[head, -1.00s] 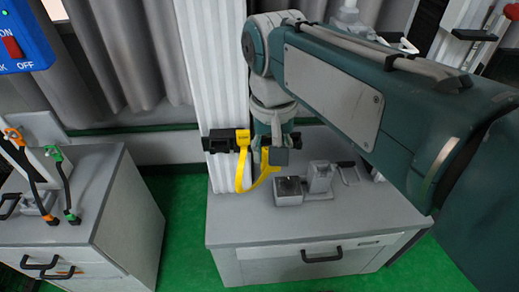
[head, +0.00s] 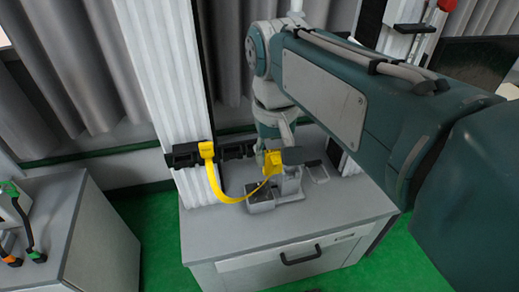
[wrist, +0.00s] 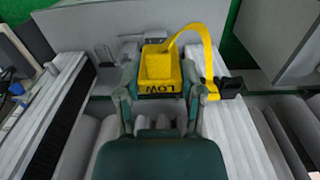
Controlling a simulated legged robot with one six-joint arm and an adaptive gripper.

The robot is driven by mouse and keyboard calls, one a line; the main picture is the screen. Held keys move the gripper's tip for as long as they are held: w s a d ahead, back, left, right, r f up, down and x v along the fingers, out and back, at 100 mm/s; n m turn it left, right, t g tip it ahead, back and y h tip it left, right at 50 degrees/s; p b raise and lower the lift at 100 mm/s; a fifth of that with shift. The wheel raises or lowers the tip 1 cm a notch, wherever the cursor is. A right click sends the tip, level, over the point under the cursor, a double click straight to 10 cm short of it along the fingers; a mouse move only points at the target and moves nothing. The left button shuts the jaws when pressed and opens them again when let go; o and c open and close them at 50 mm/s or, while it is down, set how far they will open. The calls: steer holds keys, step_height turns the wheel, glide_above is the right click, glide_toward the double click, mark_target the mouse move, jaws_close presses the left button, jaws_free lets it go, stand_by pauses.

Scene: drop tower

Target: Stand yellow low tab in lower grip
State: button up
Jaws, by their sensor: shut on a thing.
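The yellow low tab (wrist: 160,68) is a small yellow block marked LOW, held between the fingers of my gripper (wrist: 157,90). In the head view the tab (head: 268,163) hangs above the cabinet top, at the end of a curved yellow strap (head: 226,196). The strap runs to a black bracket (head: 185,155) on the white column. My gripper (head: 280,158) is shut on the tab, partly hidden by its own parts. A grey metal fixture (head: 260,197), perhaps the lower grip, stands just below the tab, apparently apart from it.
The grey cabinet (head: 225,235) has a clear top at its front. The white column (head: 165,80) rises close left of my gripper. Another cabinet (head: 95,235) with green- and orange-ended tools stands at the left, with green floor between.

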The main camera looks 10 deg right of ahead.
steer(key=shift+d, duration=4.3)
steer(key=shift+w+d+f, duration=1)
steer(key=shift+w+f, duration=2.95)
steer(key=shift+f, duration=1.55)
steer(key=shift+w+d+f, duration=1)
steer(key=shift+w+f, duration=2.9)
steer(key=shift+f, duration=1.55)
steer(key=shift+w+d+f, duration=1)
steer(key=shift+w+f, duration=2.95)
steer(key=shift+f, duration=1.55)
steer(key=o, duration=1)
